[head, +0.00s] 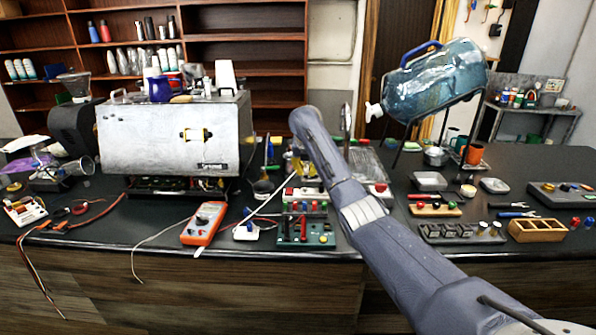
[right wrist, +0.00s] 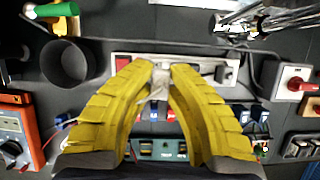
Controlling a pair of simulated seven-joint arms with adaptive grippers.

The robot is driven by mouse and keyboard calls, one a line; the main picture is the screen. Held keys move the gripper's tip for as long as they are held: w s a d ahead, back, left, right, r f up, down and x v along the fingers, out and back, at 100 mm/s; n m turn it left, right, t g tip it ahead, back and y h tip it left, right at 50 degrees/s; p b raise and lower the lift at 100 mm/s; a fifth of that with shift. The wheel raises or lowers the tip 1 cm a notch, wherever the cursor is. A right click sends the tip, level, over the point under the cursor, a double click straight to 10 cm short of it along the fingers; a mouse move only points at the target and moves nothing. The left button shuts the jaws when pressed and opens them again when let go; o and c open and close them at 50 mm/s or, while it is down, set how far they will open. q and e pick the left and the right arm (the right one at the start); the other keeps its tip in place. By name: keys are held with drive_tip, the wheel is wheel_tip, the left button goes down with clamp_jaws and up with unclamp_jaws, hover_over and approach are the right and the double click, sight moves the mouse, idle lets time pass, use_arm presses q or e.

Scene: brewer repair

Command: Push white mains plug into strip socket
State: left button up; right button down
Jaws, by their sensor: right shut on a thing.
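My right gripper (head: 299,168) reaches in from the right, fingers pointing down, behind the green terminal board at the bench middle. In the right wrist view its yellow fingers (right wrist: 161,70) are closed at the tips on the white mains plug (right wrist: 159,86). The plug is over the white power strip (right wrist: 203,70), which has a red switch near its left end. The strip also shows in the head view (head: 314,195), just below the gripper. Fingers hide much of the plug, and I cannot tell whether its pins are in a socket. My left gripper is not in view.
An orange multimeter (head: 204,223) lies left of the green terminal board (head: 304,233). A dark cup (right wrist: 66,62) stands left of the strip in the wrist view. A large metal brewer (head: 170,135) stands left, and a blue water jug (head: 433,80) sits on a stand at right.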

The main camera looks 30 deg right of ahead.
sight(305, 191)
drive_tip(key=shift+w, duration=0.15)
drive_tip(key=shift+f, duration=2.9)
drive_tip(key=shift+f, duration=0.7)
idle(0.7)
drive_tip(key=c, duration=1.3)
unclamp_jaws()
drive_tip(key=shift+c, duration=0.2)
drive_tip(key=shift+a, duration=0.1)
drive_tip(key=v, duration=1.2)
